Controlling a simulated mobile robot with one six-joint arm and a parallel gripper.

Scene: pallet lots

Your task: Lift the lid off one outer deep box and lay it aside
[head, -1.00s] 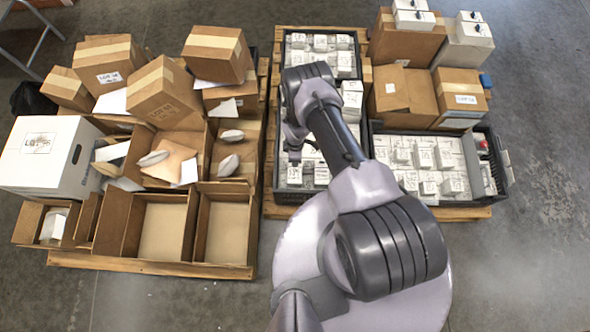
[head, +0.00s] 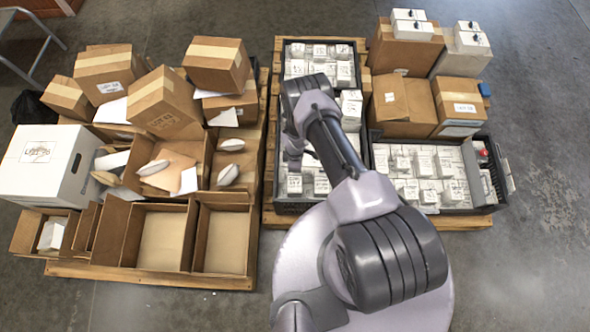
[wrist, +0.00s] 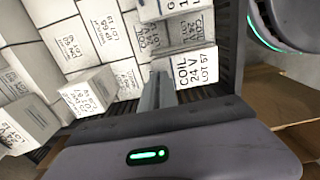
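No box can be surely picked out as the outer deep box, and no loose lid shows. A white box (head: 38,170) with a label and a hand hole stands at the left pallet's left edge. Taped brown cartons (head: 165,100) stand behind the open boxes. My gripper (head: 294,160) hangs over the left black crate (head: 281,120), largely hidden by my arm. In the wrist view, a grey finger (wrist: 157,92) points at small white boxes (wrist: 186,68) marked COIL 24 V. Whether it touches them, and whether the fingers are apart, is unclear.
Open brown boxes (head: 162,236) line the left pallet's front. A second black crate (head: 470,208) of white boxes is at right, with brown cartons (head: 403,100) behind. A narrow gap separates the pallets (head: 262,85). Bare floor (head: 545,130) lies right.

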